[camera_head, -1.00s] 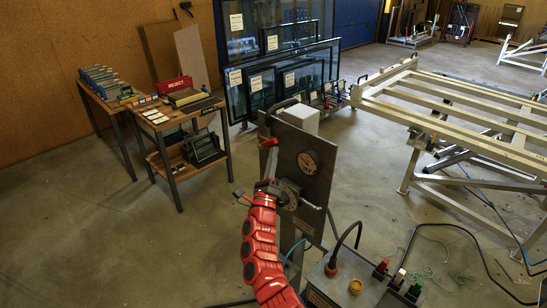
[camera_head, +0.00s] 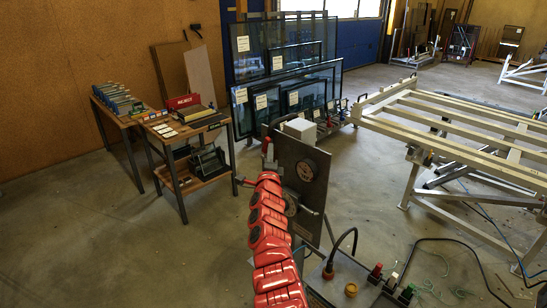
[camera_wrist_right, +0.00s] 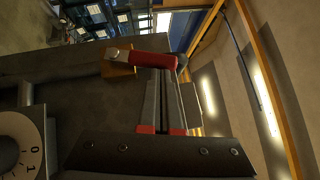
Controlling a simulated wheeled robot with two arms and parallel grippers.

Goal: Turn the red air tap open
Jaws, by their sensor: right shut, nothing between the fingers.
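The red air tap (camera_head: 266,146) is at the upper left edge of a dark upright panel (camera_head: 313,205) in the head view. In the right wrist view its red lever (camera_wrist_right: 150,58) lies crosswise on a brass-coloured body (camera_wrist_right: 116,60). My right gripper (camera_wrist_right: 163,72) is shut and empty, its fingertips by the right half of the lever. I cannot tell whether they touch it. In the head view my red right arm reaches up the panel's left side and hides the gripper. My left gripper is in neither view.
A gauge (camera_head: 307,168) and a rotary switch (camera_head: 290,203) sit on the panel; its 0-1 dial (camera_wrist_right: 18,145) shows in the wrist view. A control box (camera_head: 350,285) stands in front. A pale frame table (camera_head: 430,130) is right, a workbench (camera_head: 180,135) left.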

